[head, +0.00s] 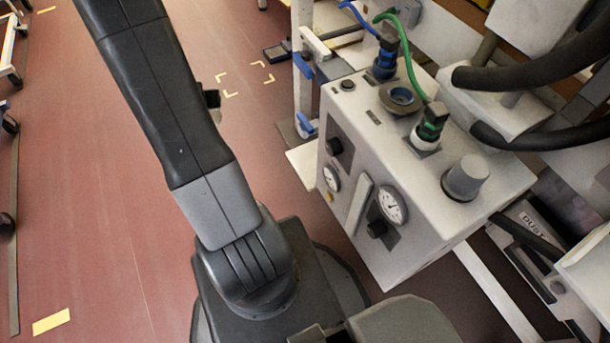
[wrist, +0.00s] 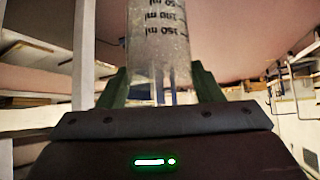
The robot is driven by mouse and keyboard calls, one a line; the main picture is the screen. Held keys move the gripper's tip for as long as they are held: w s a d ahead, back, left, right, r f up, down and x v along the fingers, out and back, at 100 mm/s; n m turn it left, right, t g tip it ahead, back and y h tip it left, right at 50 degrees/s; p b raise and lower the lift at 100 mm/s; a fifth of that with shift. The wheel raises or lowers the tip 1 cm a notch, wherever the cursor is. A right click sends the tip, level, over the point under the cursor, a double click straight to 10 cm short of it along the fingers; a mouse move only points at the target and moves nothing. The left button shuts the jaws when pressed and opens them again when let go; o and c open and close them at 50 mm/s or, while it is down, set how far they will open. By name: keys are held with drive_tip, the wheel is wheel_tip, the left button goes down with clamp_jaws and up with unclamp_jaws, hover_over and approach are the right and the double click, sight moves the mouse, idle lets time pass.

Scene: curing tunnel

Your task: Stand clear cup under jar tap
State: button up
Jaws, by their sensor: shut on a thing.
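A clear cup (wrist: 158,45) with dark millilitre markings shows in the wrist view. My gripper (wrist: 160,92) has its green fingers on either side of the cup and is shut on it. The cup's upper part runs out of the top of the picture, and the markings read upside down or tilted in this view. In the head view my arm reaches up out of the picture, so the gripper and cup are hidden there. I see no jar or tap in either view.
A pale machine box (head: 415,185) with gauges and knobs stands right beside my base. Blue and green hoses (head: 408,55) and thick black hoses (head: 540,75) run above it. The red floor (head: 85,170) to the left is mostly clear, with yellow marks.

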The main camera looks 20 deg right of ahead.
drive_tip(key=s+d+f+m+g+h, duration=0.25)
drive_tip(key=s+f+m+g, duration=0.2)
drive_tip(key=s+m, duration=0.3)
drive_tip(key=s+d+f+m+g+h, duration=0.2)
drive_tip(key=s+f+m+g+h, duration=0.2)
drive_tip(key=s+f+m, duration=0.4)
drive_tip(key=shift+n, duration=0.35)
drive_tip(key=d+b, duration=0.2)
drive_tip(key=d, duration=0.3)
drive_tip(key=s+d+f+b, duration=0.1)
drive_tip(key=d+b, duration=0.1)
drive_tip(key=d, duration=0.4)
drive_tip(key=d+b, duration=0.2)
drive_tip(key=d, duration=0.4)
drive_tip(key=shift+s+d+f+b, duration=0.15)
drive_tip(key=shift+s+f+b, duration=0.15)
drive_tip(key=shift+f, duration=0.1)
drive_tip(key=o, duration=1.3)
